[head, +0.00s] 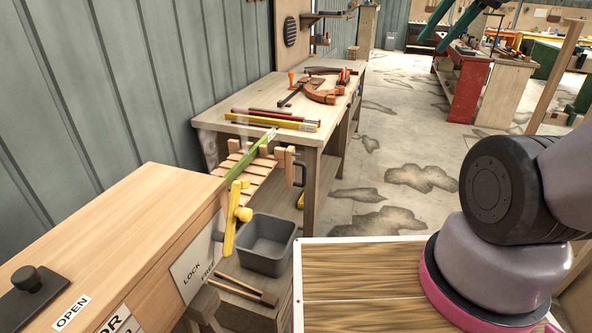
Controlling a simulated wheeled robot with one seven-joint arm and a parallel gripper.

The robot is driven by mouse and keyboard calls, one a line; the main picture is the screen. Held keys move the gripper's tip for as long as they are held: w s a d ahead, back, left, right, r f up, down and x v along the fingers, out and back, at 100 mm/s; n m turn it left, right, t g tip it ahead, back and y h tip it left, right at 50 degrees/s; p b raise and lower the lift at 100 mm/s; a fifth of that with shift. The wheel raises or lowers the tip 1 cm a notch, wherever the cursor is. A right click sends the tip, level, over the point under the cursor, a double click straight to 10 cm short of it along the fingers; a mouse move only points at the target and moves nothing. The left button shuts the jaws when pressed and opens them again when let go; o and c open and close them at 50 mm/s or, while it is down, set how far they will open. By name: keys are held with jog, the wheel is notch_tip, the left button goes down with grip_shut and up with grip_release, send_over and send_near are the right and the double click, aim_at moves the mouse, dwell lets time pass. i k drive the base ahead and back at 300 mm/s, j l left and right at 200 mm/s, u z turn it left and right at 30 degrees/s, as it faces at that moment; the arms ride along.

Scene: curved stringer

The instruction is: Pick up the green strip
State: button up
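The green strip (250,156) is long, thin and slanted. Its near end is by the far corner of the wooden cabinet at the left, and its far end rises toward the workbench. It lies over a small slatted wooden rack (250,183); I cannot tell exactly what it rests on. Two teal bars at the top edge, right of centre, look like the fingers of my gripper (446,24). They are apart with nothing seen between them, far from the strip. The rest of my gripper is mostly out of the picture.
A yellow clamp-like handle (236,218) stands close to the strip's near end. A grey bin (266,244) sits below. The workbench (262,97) behind holds pencils, a ruler and a curved wooden piece (325,92). The wooden cabinet (120,230) fills the lower left. Floor at centre right is clear.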

aim_at(247, 158)
jog(key=i+l, duration=0.15)
jog(key=i+l+u, duration=0.25)
jog(key=l+u, duration=0.25)
jog(key=l, duration=0.2)
jog(key=i+l+u, duration=0.25)
jog(key=i+j+u, duration=0.1)
jog(key=u, duration=0.3)
jog(key=i+u, duration=0.25)
jog(key=u, duration=0.2)
